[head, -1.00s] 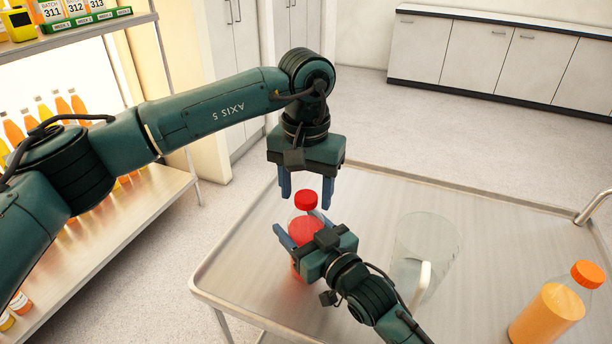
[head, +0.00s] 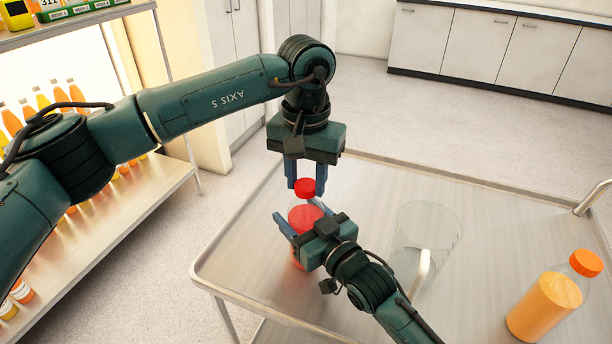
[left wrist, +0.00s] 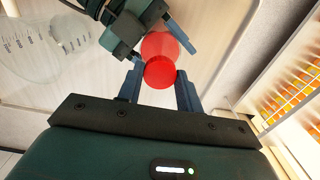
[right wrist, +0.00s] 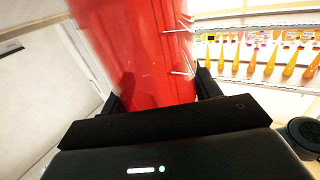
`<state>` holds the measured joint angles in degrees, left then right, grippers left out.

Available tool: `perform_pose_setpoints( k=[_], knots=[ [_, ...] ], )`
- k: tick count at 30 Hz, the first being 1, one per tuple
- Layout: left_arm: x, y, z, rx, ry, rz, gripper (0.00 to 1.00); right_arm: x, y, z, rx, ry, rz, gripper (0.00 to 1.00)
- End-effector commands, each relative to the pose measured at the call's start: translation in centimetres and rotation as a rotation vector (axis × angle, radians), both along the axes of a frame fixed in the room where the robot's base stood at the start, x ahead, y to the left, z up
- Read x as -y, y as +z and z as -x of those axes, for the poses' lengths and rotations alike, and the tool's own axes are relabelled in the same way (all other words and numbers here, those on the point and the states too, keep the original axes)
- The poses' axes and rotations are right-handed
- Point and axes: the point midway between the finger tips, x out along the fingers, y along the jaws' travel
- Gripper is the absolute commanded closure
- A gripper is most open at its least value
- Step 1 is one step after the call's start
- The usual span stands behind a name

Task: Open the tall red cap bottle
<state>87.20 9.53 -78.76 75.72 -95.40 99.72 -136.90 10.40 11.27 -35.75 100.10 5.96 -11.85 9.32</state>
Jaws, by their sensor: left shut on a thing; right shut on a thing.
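The tall red cap bottle holds red liquid (head: 304,215) and stands upright near the left part of the metal cart. Its red cap (head: 305,187) also shows in the left wrist view (left wrist: 160,72). My left gripper (head: 306,186) points down from above and is shut on the cap, a finger on each side. My right gripper (head: 297,232) comes from the lower right and is shut around the bottle's body. In the right wrist view the red body (right wrist: 140,60) fills the space between the fingers. The lower part of the bottle is mostly hidden by my right gripper.
An orange juice bottle (head: 548,300) with an orange cap stands at the cart's right. The metal cart (head: 500,225) is bare behind them. A lit shelf (head: 150,200) with juice bottles stands left.

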Motion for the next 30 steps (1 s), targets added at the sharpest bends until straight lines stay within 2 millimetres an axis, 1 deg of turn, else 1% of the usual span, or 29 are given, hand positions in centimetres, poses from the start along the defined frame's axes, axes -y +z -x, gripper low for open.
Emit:
perform_pose_setpoints(
  k=[2,5,30],
  knots=[
    [-0.02,0.02,-0.02,0.001,0.034,-0.001,0.92,-0.01,-0.09,0.03,-0.002,0.0,0.0,1.0],
    [-0.02,0.03,-0.03,0.001,0.159,-0.001,0.92,-0.01,-0.1,0.03,-0.002,0.0,0.0,1.0],
    [-0.01,0.14,0.03,0.0,1.995,0.0,0.92,-0.01,-0.1,0.03,-0.002,0.0,0.0,1.0]
  ],
)
